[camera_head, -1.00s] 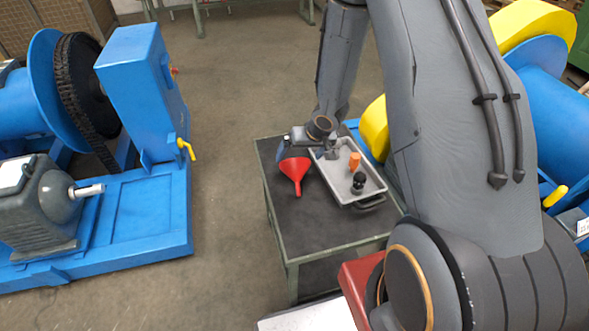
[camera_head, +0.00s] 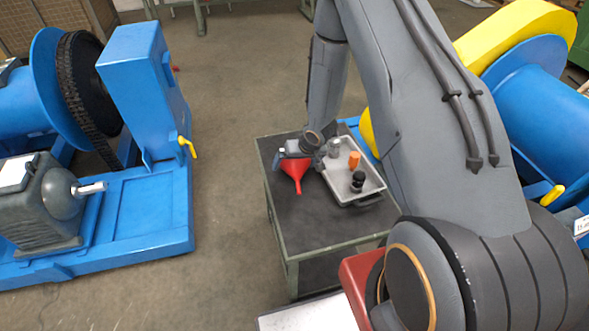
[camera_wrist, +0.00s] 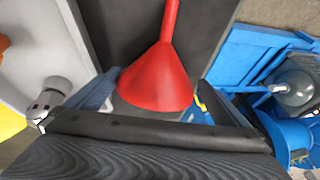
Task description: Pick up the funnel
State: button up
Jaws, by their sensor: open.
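The red funnel (camera_head: 295,172) lies on the dark top of the small cart, left of the tray, with its spout pointing toward the cart's near edge. In the wrist view the funnel (camera_wrist: 158,80) shows its wide mouth toward my gripper and its spout away from it. My gripper (camera_wrist: 152,102) is open, with one finger on each side of the funnel's mouth; I cannot tell whether they touch it. In the head view my gripper (camera_head: 293,155) is over the funnel's wide end and partly hides it.
A grey tray (camera_head: 372,190) to the right on the cart (camera_head: 300,222) holds an orange piece (camera_head: 354,160), a black piece (camera_head: 358,181) and a grey piece (camera_head: 334,147). Blue machines stand on both sides. The cart top in front of the funnel is clear.

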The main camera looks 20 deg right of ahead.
jog(key=c, duration=0.9)
